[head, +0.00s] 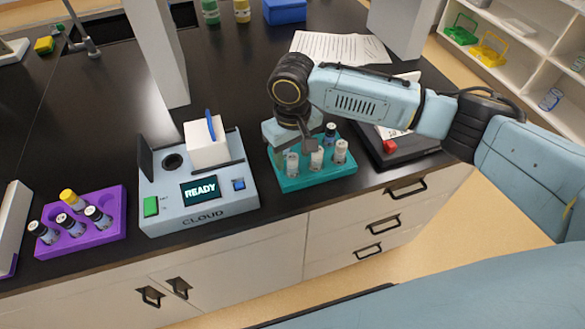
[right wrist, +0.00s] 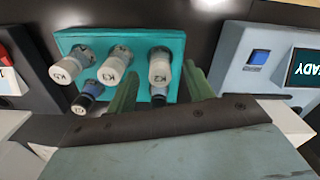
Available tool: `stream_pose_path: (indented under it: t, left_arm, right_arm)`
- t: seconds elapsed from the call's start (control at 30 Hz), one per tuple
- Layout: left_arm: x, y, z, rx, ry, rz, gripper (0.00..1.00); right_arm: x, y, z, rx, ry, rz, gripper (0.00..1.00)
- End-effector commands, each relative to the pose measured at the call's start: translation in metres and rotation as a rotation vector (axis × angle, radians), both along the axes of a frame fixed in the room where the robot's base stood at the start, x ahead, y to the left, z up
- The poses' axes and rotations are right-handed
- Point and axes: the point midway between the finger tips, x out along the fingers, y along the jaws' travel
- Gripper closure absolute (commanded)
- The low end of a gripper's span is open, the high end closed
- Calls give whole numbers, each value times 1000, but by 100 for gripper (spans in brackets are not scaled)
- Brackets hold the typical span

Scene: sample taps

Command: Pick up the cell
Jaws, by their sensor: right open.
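A teal rack (head: 318,178) holds several small capped vials, which look like the cells; I cannot tell which one is meant. In the head view three pale-capped vials stand along its front: left (head: 292,164), middle (head: 316,158) and right (head: 340,150). A dark-blue vial (head: 330,131) stands behind. My right gripper (head: 308,142) is over the rack's back left. In the right wrist view its two green fingers (right wrist: 160,78) are open. My left gripper is out of view.
Left of the rack stands a grey meter (head: 215,205) reading READY, with a white block (head: 205,152) on top. A purple rack (head: 92,240) with several vials is further left. A dark device (head: 408,152) with a red button is close on the right.

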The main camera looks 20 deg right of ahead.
Motion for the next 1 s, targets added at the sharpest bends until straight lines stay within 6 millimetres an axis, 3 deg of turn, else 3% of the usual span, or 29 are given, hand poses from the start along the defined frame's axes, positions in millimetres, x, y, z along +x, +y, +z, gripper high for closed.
stream_pose_path:
  t: [0.2, 0.5, 0.8, 1.0]
  left_arm:
    - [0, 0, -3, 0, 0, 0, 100]
    - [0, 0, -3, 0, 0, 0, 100]
    - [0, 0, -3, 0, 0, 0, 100]
    - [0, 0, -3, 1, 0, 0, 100]
  right_arm:
    - [0, 0, -32, 0, 1, 0, 48]
    - [0, 0, -37, 0, 0, 1, 48]
    - [0, 0, -36, 0, 0, 1, 87]
    - [0, 0, -36, 0, 0, 0, 89]
